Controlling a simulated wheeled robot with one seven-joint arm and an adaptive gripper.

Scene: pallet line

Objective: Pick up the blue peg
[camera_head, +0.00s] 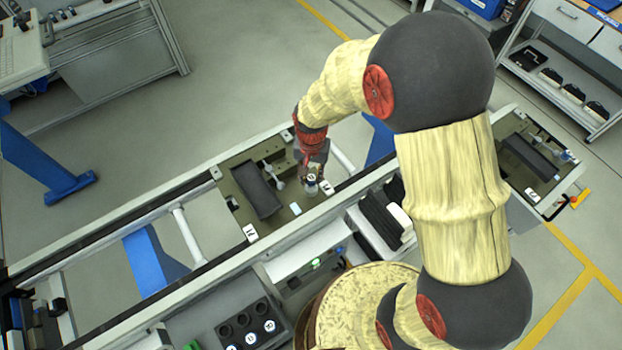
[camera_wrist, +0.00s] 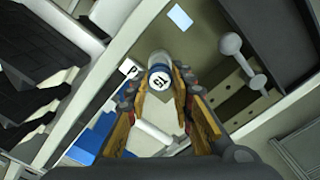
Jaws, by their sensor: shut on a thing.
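The blue peg (camera_wrist: 160,78) is a short cylinder with a white numbered disc on its end. In the wrist view it sits between the two fingertips of my gripper (camera_wrist: 161,92), which is shut on it. In the head view my gripper (camera_head: 313,178) is over the right part of a pallet (camera_head: 293,212), and the peg's white top (camera_head: 311,177) shows there. The fingers partly hide the peg's sides. I cannot tell whether its base touches the pallet.
A dark rectangular block (camera_head: 256,190) and a grey dumbbell-shaped part (camera_head: 273,176) lie on the pallet left of my gripper. Conveyor rails (camera_head: 130,217) border it. Dark holders (camera_head: 380,215) stand near the front rail, and a second pallet (camera_head: 530,160) is to the right.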

